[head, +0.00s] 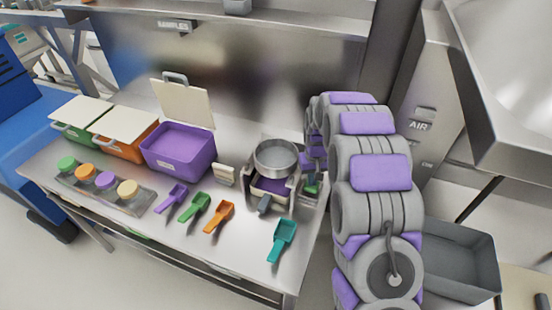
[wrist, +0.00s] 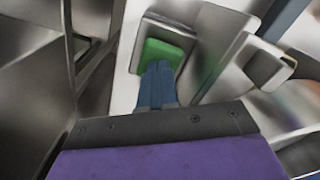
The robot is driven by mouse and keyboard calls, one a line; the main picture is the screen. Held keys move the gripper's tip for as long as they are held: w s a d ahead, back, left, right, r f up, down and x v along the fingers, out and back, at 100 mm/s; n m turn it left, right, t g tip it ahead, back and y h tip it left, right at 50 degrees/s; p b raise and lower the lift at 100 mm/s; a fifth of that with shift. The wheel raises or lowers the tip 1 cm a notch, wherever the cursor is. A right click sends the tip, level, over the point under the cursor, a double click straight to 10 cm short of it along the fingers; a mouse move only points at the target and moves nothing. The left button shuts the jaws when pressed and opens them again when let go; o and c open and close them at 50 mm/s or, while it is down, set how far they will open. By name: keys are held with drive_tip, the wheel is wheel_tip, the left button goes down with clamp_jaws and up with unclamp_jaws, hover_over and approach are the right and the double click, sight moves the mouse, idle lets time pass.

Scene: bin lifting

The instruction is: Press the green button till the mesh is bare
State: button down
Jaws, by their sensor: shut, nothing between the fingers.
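The green button (wrist: 163,54) sits in a pale square housing in the wrist view. A bit of it shows in the head view (head: 312,189), at the right side of the sieve machine. My gripper (wrist: 157,68) is shut and empty, its blue fingertips overlapping the button's lower part; I cannot tell whether they press it. In the head view my arm hides most of the gripper. The round metal sieve (head: 277,157) sits on top of the grey machine (head: 251,190). Its inside looks grey; the mesh is too small to judge. Something purple (head: 270,185) lies below the sieve.
An open purple bin (head: 179,150) stands on the steel table, with closed orange (head: 124,137) and green (head: 77,125) bins left of it. Purple, green, orange and teal (head: 282,240) scoops lie in front. A tray of coloured-lid jars (head: 105,190) is at left. A grey crate (head: 459,258) is at right.

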drive_tip(key=shift+r, duration=0.45)
drive_tip(key=shift+r+p, duration=1.3)
drive_tip(key=shift+r, duration=1.7)
